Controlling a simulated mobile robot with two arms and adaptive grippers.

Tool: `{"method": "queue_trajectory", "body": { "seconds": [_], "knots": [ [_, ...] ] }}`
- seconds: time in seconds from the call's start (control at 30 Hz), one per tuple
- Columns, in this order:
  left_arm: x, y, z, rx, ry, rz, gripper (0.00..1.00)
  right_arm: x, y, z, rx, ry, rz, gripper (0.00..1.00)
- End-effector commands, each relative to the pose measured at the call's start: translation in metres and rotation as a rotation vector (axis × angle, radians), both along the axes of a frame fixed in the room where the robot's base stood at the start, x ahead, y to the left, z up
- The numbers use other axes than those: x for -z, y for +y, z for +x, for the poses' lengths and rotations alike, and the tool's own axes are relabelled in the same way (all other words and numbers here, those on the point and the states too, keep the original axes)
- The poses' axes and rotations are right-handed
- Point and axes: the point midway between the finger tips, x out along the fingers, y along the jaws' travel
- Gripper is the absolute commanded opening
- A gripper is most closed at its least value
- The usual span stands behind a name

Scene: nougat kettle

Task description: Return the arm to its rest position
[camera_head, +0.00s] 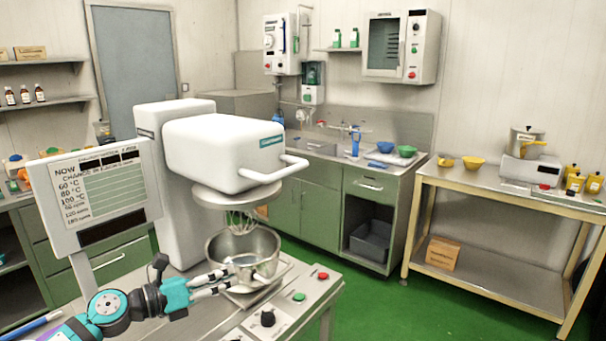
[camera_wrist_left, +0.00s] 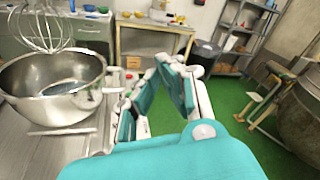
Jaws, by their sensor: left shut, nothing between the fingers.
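My left gripper (camera_head: 222,283) reaches in from the lower left in the head view, low in front of the mixer's steel bowl (camera_head: 243,250). The wire whisk (camera_head: 240,222) hangs from the white mixer head (camera_head: 215,150) above the bowl. My right gripper is not in view.
A tilted screen panel (camera_head: 100,195) stands left of the mixer. Control knobs and buttons (camera_head: 268,317) sit on the bench front. A side table (camera_head: 510,183) with a pot (camera_head: 526,142) stands at the right. The green floor (camera_head: 390,308) between is clear.

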Motion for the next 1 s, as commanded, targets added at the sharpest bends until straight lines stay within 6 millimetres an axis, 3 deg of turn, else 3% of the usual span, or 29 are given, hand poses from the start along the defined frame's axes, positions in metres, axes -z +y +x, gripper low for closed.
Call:
{"method": "queue_trajectory", "body": {
  "seconds": [0.07,0.17,0.27,0.37,0.47,0.6,0.7,0.8,1.0],
  "knots": [
    [0.0,-0.022,-0.009,-0.06,0.066,-0.202,0.0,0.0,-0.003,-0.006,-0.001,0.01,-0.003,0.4],
    [-0.001,-0.031,-0.018,-0.195,0.199,-0.518,0.0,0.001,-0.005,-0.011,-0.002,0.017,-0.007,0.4],
    [0.012,-0.019,-0.029,-0.373,0.375,-0.835,0.0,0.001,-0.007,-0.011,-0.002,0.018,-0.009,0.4],
    [0.045,0.003,-0.048,-0.582,0.577,-1.124,0.0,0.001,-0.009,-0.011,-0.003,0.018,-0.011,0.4],
    [0.094,0.026,-0.081,-0.823,0.797,-1.381,0.0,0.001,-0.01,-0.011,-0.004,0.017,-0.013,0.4],
    [0.165,0.048,-0.152,-1.189,1.088,-1.65,0.0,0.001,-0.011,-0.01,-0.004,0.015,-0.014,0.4],
    [0.197,0.053,-0.201,-1.395,1.233,-1.752,0.0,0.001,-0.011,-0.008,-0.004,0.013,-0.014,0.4],
    [0.218,0.053,-0.241,-1.561,1.336,-1.81,0.0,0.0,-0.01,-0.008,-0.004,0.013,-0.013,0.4],
    [0.24,0.048,-0.309,-1.828,1.486,-1.864,0.0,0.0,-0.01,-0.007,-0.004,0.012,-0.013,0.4]
  ]
}}
